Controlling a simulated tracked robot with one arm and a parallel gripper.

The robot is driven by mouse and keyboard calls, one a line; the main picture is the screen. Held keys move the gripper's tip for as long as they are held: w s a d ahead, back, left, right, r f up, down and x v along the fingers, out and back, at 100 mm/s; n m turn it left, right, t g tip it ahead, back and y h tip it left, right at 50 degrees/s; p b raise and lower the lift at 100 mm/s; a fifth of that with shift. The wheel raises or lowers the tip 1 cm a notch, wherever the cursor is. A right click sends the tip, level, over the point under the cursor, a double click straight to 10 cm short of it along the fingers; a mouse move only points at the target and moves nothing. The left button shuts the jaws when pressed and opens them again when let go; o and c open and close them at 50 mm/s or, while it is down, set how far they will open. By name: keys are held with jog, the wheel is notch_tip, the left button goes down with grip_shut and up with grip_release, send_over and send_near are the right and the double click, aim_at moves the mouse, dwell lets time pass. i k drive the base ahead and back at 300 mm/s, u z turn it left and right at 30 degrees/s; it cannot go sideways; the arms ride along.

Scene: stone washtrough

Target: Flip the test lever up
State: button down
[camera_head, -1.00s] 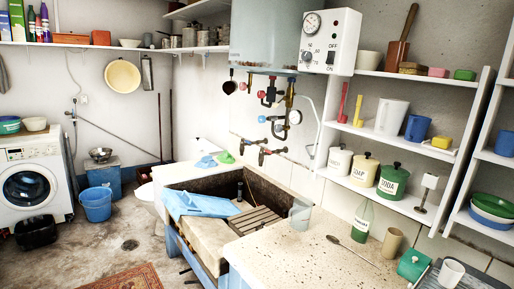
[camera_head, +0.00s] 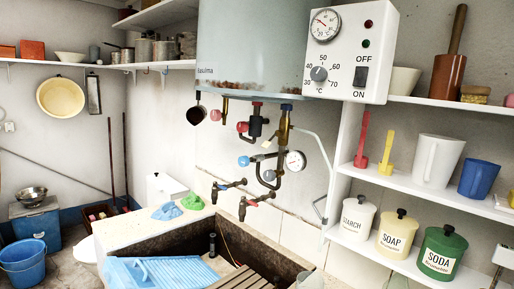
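The grey-blue boiler (camera_head: 250,50) hangs on the wall at top centre, with a cluster of pipes and valves beneath it. A dark valve body with a red cap (camera_head: 257,122) has a small red end (camera_head: 242,127) sticking out to its left. A brass pipe fitting (camera_head: 284,125) is to its right. A blue-ended handle (camera_head: 245,160) points left below them. A round pressure gauge (camera_head: 295,160) sits at the right of the cluster. I cannot tell for certain which of these small parts is the test lever, or its position. My gripper is not in view.
A control box (camera_head: 349,50) with dial and switch is right of the valves. Shelves with jugs and canisters (camera_head: 355,217) fill the right. Two wall taps (camera_head: 258,203) and the stone trough (camera_head: 170,237) with a blue washboard (camera_head: 160,272) lie below. The wall around the valves is clear.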

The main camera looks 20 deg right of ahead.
aim_at(266, 143)
jog(key=u, duration=0.1)
jog(key=i, duration=1.8)
jog(key=u, duration=0.2)
